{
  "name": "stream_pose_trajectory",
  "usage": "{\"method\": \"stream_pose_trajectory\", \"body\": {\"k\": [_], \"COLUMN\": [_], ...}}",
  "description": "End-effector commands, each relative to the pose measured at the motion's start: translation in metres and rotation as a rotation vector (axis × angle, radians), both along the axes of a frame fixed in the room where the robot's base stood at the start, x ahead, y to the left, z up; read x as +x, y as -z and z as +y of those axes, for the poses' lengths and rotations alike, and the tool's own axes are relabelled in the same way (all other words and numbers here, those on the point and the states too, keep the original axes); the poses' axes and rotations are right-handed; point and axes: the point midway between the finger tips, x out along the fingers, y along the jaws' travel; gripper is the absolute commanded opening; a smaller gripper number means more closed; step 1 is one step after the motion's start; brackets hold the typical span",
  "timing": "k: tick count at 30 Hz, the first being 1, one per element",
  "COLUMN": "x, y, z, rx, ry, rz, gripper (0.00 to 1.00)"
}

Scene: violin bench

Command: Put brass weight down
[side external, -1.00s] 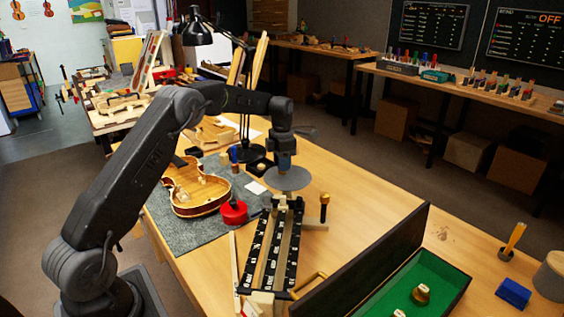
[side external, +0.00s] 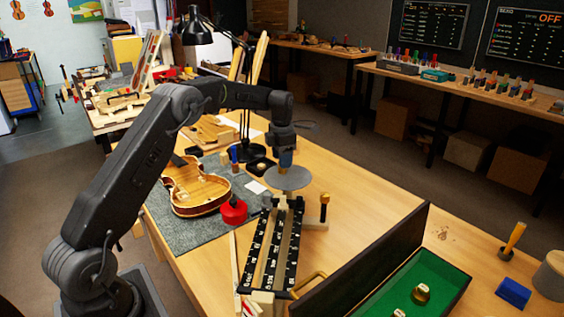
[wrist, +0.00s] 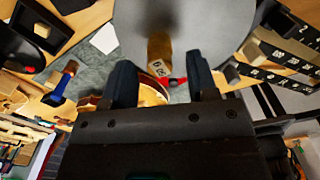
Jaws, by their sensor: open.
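A brass weight (wrist: 159,47) stands on the round grey pan (wrist: 215,35) in the wrist view, just ahead of my fingertips and with nothing gripping it. My gripper (wrist: 161,76) is open, with one dark blue finger on each side of the line to the weight. In the side external view my gripper (side external: 286,150) points down above the grey pan (side external: 288,179) of the balance. The weight is small and mostly hidden by the fingers there. The balance's black marked beam (side external: 262,250) runs toward the camera below the pan.
An open case with green lining (side external: 385,300) stands at front right and holds brass weights (side external: 421,293). A violin body (side external: 195,190) and a red round object (side external: 233,210) lie left of the pan. A dark post with a brass top (side external: 324,205) stands right of it.

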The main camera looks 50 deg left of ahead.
Motion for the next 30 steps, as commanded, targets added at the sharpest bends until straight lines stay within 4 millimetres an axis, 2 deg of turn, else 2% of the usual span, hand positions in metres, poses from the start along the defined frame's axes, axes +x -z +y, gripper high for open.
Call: {"method": "stream_pose_trajectory", "body": {"k": [6,12,20,23,25,30], "x": [0.001,0.000,-0.002,-0.010,-0.021,-0.068], "y": [-0.048,-0.084,-0.110,-0.127,-0.145,-0.186], "z": [0.001,0.000,-0.003,-0.017,-0.033,-0.084], "rx": [0.002,0.002,0.002,0.013,0.027,0.090], "ry": [0.000,0.000,0.027,0.145,0.291,0.764], "rz": [-0.006,-0.004,-0.006,-0.027,-0.052,-0.115], "gripper": [0.53,0.53,0.53,0.53,0.53,0.53]}}
